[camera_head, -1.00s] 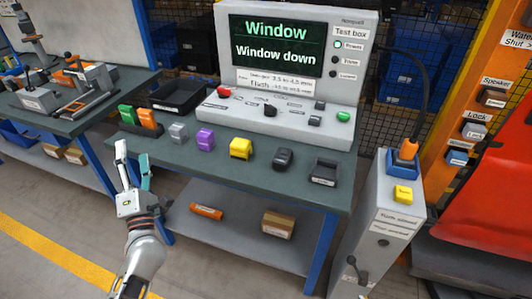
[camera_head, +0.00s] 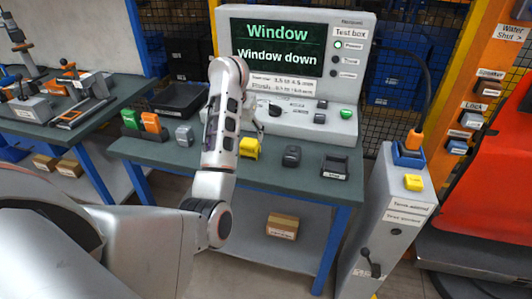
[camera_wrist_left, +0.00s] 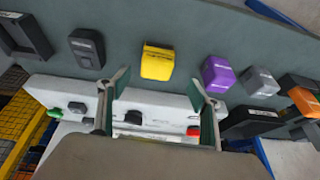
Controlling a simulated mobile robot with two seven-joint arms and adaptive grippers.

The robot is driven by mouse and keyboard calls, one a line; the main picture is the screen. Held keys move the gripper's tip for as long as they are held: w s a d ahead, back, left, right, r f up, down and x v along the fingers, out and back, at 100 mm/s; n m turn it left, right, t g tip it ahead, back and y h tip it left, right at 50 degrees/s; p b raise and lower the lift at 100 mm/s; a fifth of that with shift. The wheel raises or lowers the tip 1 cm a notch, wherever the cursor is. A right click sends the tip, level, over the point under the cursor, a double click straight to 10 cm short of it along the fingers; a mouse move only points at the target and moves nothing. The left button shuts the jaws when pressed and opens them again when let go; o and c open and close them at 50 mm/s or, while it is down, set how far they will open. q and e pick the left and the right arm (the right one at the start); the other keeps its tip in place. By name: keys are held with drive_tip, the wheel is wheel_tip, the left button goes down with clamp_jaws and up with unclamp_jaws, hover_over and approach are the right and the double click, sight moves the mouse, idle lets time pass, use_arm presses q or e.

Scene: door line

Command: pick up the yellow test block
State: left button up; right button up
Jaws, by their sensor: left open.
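The yellow test block (camera_head: 249,147) sits on the green bench top in front of the test box, just right of my left forearm in the head view. In the left wrist view the yellow block (camera_wrist_left: 157,62) lies beyond and between the fingertips of my left gripper (camera_wrist_left: 160,84). This gripper is open and empty, apart from the block. In the head view my left arm reaches over the bench, and its wrist mostly hides the gripper. My right gripper is not in view.
A purple block (camera_wrist_left: 217,73) and a black block (camera_head: 291,156) flank the yellow one. The test box (camera_head: 345,95) stands behind. A grey block (camera_head: 184,135) and a black tray (camera_head: 335,167) are on the bench. Another yellow piece (camera_head: 413,182) tops a pedestal at right.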

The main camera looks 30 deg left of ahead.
sight(250, 142)
use_arm(q)
drive_tip(key=shift+w+d+f+b, duration=0.15)
drive_tip(key=shift+w+f, duration=0.2)
drive_tip(key=shift+f, duration=0.15)
drive_tip(key=shift+w+d+f+b, duration=0.15)
drive_tip(key=shift+w+f, duration=0.15)
drive_tip(key=shift+f, duration=0.2)
drive_tip(key=shift+w+a+x, duration=0.15)
drive_tip(key=shift+x, duration=1.2)
drive_tip(key=shift+w+a+x, duration=0.15)
drive_tip(key=shift+x, duration=1.2)
drive_tip(key=shift+r, duration=0.15)
drive_tip(key=c, duration=1.4)
